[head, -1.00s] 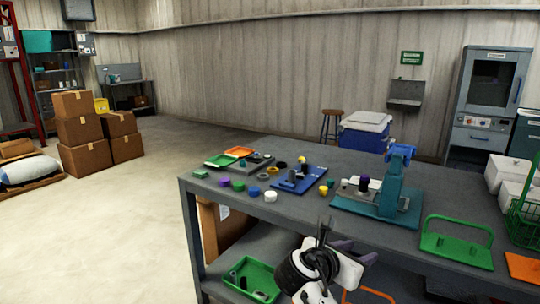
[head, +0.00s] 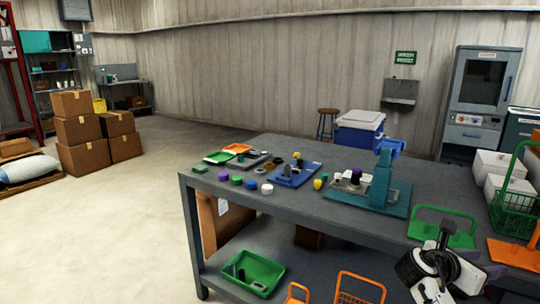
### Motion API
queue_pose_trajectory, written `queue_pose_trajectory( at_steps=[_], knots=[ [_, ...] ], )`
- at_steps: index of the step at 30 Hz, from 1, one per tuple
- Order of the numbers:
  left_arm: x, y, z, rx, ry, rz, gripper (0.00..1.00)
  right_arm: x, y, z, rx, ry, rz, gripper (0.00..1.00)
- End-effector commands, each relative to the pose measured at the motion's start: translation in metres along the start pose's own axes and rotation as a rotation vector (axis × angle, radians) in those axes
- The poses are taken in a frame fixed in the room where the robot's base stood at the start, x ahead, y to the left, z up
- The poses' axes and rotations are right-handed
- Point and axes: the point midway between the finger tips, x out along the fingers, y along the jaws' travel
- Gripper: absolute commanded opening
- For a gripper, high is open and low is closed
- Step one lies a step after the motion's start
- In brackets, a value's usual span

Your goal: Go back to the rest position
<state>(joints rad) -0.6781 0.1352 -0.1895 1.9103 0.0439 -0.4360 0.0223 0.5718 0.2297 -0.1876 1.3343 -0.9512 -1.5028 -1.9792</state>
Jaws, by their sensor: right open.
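My right gripper (head: 444,238) is at the lower right of the head view, in front of the table's near edge, by the green-handled tray. It is open, and I see nothing between its fingers. My left gripper is not in view. The grey table (head: 330,209) carries small coloured parts, a blue fixture (head: 296,173) and a teal press (head: 381,183) with a dark purple piece beside it.
A green handled tray (head: 428,231), an orange tray (head: 514,254) and a green wire basket (head: 514,201) crowd the table's right end. On the lower shelf are a green bin (head: 254,273) and an orange basket (head: 359,289). The floor at left (head: 110,220) is clear up to the stacked boxes (head: 78,131).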

Motion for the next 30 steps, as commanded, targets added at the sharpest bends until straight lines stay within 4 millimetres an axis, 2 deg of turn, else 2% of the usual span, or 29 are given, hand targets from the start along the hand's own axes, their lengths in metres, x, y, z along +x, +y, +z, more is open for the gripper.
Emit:
queue_pose_trajectory(
  at_steps=[1, 4, 5, 6, 11, 14, 18, 21, 24, 30],
  knots=[
    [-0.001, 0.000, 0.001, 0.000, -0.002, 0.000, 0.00, 0.023, -0.023, 0.013, 0.012, -0.021, -0.049, 0.41],
    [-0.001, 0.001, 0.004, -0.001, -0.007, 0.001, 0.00, 0.058, -0.063, 0.037, 0.035, -0.053, -0.129, 0.41],
    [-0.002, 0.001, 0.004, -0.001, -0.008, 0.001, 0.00, 0.065, -0.069, 0.041, 0.054, -0.057, -0.135, 0.41],
    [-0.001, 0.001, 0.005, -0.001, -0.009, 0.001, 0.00, 0.061, -0.044, 0.031, 0.159, -0.027, -0.045, 0.41],
    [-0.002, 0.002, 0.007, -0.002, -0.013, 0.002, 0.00, 0.055, 0.018, 0.014, 0.576, 0.111, 0.195, 0.41],
    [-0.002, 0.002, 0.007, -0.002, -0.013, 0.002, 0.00, 0.042, 0.059, 0.006, 0.878, 0.256, 0.333, 0.41],
    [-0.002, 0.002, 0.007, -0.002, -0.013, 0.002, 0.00, 0.010, 0.112, 0.003, 1.342, 0.545, 0.479, 0.41],
    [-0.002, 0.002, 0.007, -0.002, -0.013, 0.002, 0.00, -0.016, 0.141, 0.009, 1.640, 0.775, 0.531, 0.41],
    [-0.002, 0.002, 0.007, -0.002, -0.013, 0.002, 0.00, -0.039, 0.160, 0.018, 1.890, 0.999, 0.542, 0.41],
    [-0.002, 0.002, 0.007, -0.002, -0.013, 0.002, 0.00, -0.079, 0.182, 0.044, 2.292, 1.449, 0.480, 0.41]
  ],
)
